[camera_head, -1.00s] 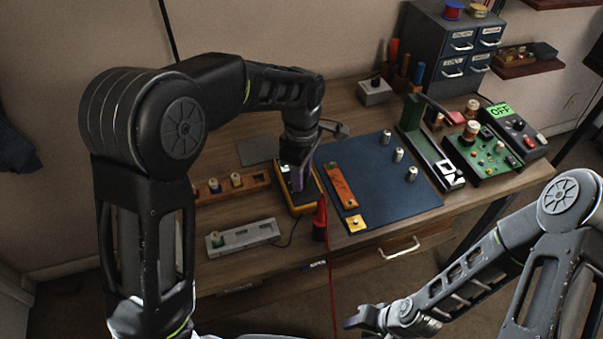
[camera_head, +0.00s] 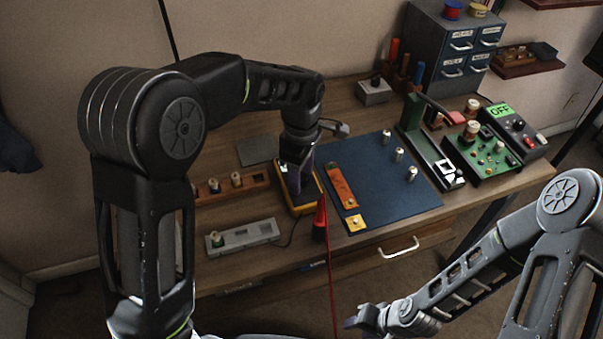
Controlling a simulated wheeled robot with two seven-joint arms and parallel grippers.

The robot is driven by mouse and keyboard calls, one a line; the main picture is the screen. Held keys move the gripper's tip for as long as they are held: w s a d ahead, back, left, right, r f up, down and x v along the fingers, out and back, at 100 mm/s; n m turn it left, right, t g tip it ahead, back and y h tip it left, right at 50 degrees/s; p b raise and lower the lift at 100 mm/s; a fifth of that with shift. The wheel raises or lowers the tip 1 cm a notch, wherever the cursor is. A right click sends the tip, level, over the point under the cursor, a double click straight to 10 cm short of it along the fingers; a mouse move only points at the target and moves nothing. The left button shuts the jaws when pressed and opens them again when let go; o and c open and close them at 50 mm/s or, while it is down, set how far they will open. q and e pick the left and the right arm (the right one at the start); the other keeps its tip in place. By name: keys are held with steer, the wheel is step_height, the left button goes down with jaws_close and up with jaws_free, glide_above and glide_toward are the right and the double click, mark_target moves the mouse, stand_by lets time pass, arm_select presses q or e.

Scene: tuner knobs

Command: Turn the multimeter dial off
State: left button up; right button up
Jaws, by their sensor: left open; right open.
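The multimeter (camera_head: 303,207) is a yellow-rimmed dark box lying on the wooden bench left of the blue mat. A small pale screen shows at its upper left. My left gripper (camera_head: 297,186) points down over the middle of the multimeter, with its fingers open. The fingers hide the dial, so its setting and any touch cannot be made out. My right gripper (camera_head: 352,322) is open and empty, low in front of the bench and far from the multimeter.
A red probe (camera_head: 320,219) with its cable stands right beside the multimeter. A blue mat (camera_head: 390,195) holds several metal knobs and an orange strip. A grey rack (camera_head: 243,238) and a wooden rack (camera_head: 255,181) lie to the left. A green board (camera_head: 483,152) is further right.

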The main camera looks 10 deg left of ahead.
mark_target(302, 178)
arm_select(q)
step_height(302, 178, up, 8)
steer(key=shift+f, duration=0.15)
stand_by(0.6)
